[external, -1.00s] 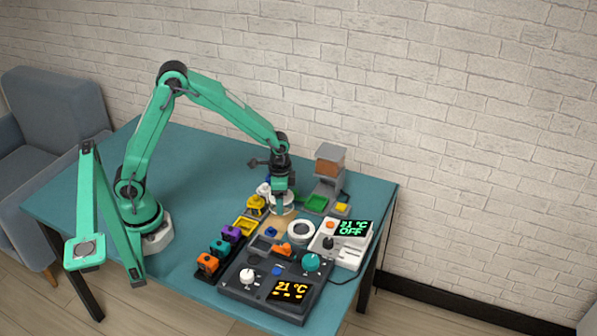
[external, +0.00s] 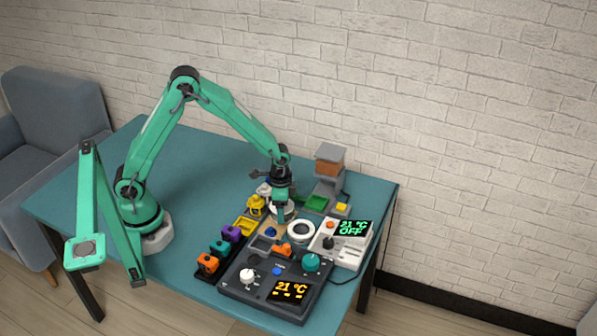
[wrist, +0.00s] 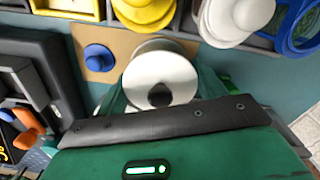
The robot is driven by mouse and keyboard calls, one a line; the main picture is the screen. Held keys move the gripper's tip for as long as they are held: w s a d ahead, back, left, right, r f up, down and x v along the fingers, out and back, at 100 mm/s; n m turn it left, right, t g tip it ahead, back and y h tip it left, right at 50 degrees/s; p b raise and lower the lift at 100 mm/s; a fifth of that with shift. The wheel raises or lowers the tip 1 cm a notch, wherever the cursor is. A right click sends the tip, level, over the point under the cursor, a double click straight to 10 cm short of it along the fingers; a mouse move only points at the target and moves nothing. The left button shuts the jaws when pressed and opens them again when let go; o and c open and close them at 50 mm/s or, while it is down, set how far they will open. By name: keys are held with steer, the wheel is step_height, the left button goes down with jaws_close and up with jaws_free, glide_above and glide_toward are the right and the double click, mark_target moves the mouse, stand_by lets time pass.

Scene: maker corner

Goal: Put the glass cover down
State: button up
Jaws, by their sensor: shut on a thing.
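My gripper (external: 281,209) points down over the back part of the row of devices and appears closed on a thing. In the wrist view, a white round piece (wrist: 160,72) with a dark centre lies between the green fingers, which partly hide it. I take this for the glass cover, but clear glass cannot be made out. The piece is over or beside a tan board (wrist: 118,48); whether it touches the board cannot be told. A blue knob (wrist: 99,57) stands on that board, left of the white piece.
A rack holds orange (external: 208,262), teal (external: 220,246), purple (external: 232,233) and yellow (external: 256,204) pieces. A white ring (external: 301,231) lies right of my gripper. A dark control panel (external: 265,292) and a white device (external: 345,250) stand in front.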

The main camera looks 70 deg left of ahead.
steer(key=shift+f, duration=0.1)
steer(key=o, duration=1)
step_height(320, 180, up, 12)
steer(key=shift+r, duration=0.1)
steer(key=shift+r, duration=0.1)
stand_by(0.6)
